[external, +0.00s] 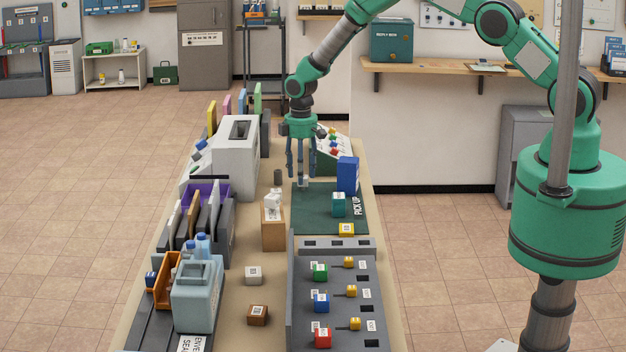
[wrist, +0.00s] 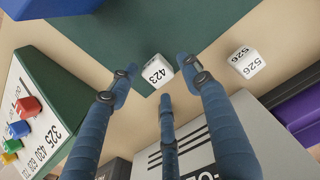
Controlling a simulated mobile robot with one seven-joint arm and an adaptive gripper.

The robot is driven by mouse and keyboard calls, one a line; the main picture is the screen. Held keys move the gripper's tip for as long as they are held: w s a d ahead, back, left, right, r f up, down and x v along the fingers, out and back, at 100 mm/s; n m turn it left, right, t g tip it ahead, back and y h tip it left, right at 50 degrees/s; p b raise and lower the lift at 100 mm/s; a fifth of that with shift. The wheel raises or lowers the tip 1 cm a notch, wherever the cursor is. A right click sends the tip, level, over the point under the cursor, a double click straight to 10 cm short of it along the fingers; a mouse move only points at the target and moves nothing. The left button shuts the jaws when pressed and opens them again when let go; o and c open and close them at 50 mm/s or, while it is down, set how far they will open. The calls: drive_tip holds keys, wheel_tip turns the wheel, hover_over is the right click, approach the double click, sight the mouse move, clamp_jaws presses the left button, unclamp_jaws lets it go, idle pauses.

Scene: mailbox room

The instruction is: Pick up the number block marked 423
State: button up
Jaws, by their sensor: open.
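The white number block marked 423 (wrist: 157,72) sits at the edge of the green mat (wrist: 120,35) in the wrist view, number readable. In the external view a small white block (external: 304,183), partly hidden by the fingers, is at the mat's far left corner; its number is too small to read. My gripper (external: 300,177) points down there. Its fingers (wrist: 161,80) are open and spread around block 423 in the wrist view, with nothing held. I cannot tell whether any finger touches it.
A white block marked 526 (wrist: 246,62) lies beside the right finger. A sloped panel with coloured knobs (wrist: 35,125) is at left in the wrist view. A grey machine (external: 236,155) is left.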

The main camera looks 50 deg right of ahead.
drive_tip(key=shift+f, duration=1.45)
drive_tip(key=shift+c, duration=0.2)
drive_tip(key=c, duration=0.8)
